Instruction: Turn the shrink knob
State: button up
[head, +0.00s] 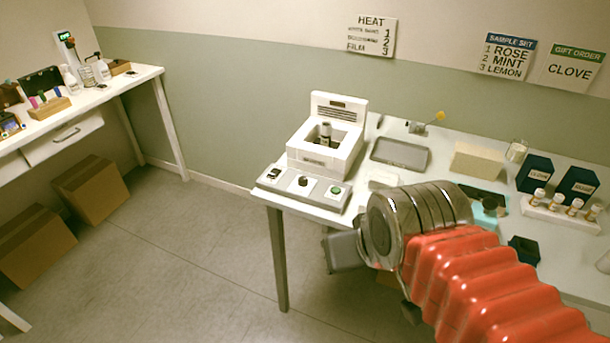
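A black round knob (303,181) sits on a white label in the middle of the grey control panel (318,198). The panel lies along the front of the white open-topped machine (325,155). The panel also carries a black switch (273,173) on its left and a green button (335,190) on its right. The knob's pointer direction is too small to read. My arm, with red bellows and a metal joint, reaches in from the lower right and ends right of the panel, nearer the camera. My gripper's fingers do not show.
The white table holds a grey tray (400,153), a cream block (478,160), dark blue boxes (534,173) and a rack of small bottles (558,212). A side table (130,80) stands at left, with cardboard boxes (90,190) below. The floor between is clear.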

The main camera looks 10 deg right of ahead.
aim_at(302, 181)
jog(key=u, duration=0.05)
jog(key=i, duration=1)
jog(key=z, duration=0.05)
